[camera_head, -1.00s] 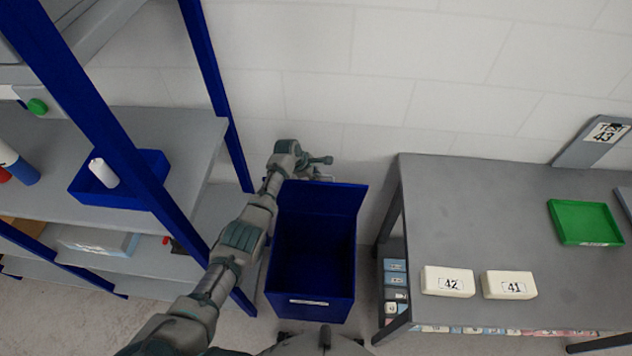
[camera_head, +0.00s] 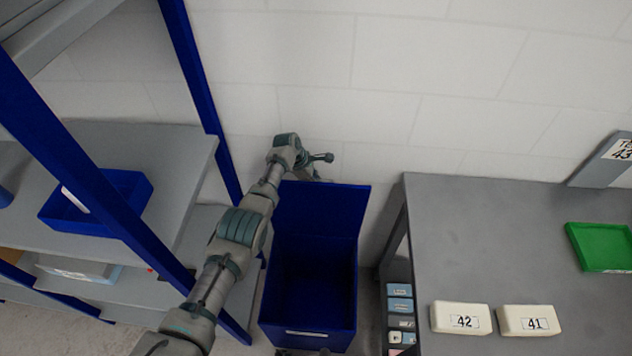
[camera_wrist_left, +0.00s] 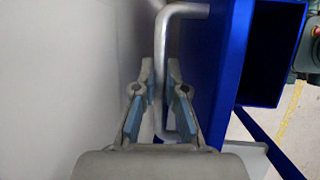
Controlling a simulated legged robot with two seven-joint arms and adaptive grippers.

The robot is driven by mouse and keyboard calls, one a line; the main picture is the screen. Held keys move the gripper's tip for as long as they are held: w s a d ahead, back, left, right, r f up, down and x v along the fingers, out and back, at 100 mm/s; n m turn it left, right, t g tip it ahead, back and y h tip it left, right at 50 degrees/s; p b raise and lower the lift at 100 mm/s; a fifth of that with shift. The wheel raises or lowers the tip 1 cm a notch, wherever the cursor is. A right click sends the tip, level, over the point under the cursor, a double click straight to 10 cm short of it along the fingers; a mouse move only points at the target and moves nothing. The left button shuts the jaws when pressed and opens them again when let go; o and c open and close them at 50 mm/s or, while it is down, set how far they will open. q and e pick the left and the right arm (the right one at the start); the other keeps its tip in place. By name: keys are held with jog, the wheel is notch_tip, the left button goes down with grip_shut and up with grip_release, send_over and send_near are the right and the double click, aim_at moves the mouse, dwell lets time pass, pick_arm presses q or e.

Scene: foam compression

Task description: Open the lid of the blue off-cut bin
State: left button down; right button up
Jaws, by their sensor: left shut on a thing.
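The blue off-cut bin (camera_head: 310,331) stands on the floor between the shelf and the table. Its lid (camera_head: 335,208) is raised and stands upright at the back, near the wall, and the bin's inside shows dark and empty-looking. In the left wrist view the lid (camera_wrist_left: 205,60) has a bent metal handle (camera_wrist_left: 160,75). My left gripper (camera_wrist_left: 160,95) is shut on this handle, with a blue-padded finger on each side. In the head view my left gripper (camera_head: 320,172) is behind the lid's top edge, partly hidden.
A shelf (camera_head: 175,190) with blue posts and a blue tray (camera_head: 118,190) stands close on the left. The white wall is right behind the lid.

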dwell(0.3)
pick_arm(q)
jog(key=c, duration=1.5)
grip_release()
jog(key=v, duration=1.1)
jog(key=shift+a+r, duration=0.2)
jog(key=shift+r, duration=0.2)
jog(key=shift+f, duration=0.1)
